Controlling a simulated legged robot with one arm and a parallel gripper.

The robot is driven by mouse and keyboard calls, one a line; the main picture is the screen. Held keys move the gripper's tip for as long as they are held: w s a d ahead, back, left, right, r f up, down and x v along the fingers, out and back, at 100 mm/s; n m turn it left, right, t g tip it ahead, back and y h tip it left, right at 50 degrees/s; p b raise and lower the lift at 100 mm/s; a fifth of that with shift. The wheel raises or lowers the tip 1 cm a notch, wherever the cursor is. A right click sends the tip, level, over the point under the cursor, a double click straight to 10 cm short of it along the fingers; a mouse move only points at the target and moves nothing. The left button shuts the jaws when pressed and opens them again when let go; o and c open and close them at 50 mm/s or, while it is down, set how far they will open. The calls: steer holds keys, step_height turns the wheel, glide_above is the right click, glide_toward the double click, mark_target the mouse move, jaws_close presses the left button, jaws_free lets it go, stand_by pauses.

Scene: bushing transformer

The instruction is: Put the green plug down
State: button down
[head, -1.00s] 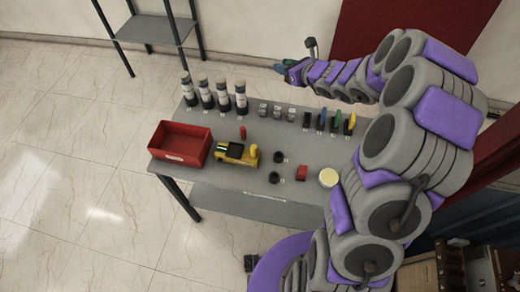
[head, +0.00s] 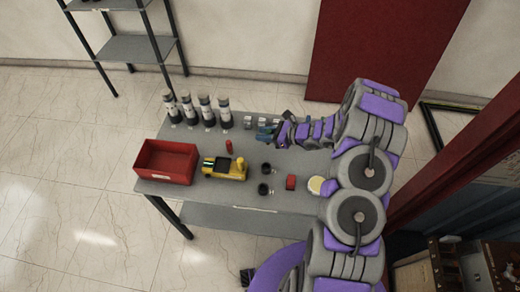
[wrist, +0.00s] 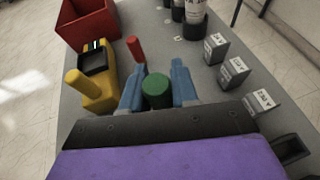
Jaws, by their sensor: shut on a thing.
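The green plug (wrist: 157,91) shows in the wrist view as a round green cylinder between the two blue fingers of my gripper (wrist: 157,84). My gripper is shut on it. The plug cannot be made out clearly there. I cannot tell whether its lower end touches the table.
A red bin (head: 166,161), a yellow tool (head: 225,167) and a small red cylinder (head: 229,146) are to the left. Several dark-and-white bushings (head: 205,111) stand at the back. Black rings (head: 265,178), a red block (head: 291,182) and a cream disc (head: 316,185) are at the front right.

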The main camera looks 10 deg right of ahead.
steer(key=shift+f+b, duration=0.45)
steer(key=shift+f, duration=2.95)
steer(key=shift+f, duration=0.15)
steer(key=c, duration=0.9)
jaws_free()
steer(key=shift+o, duration=0.2)
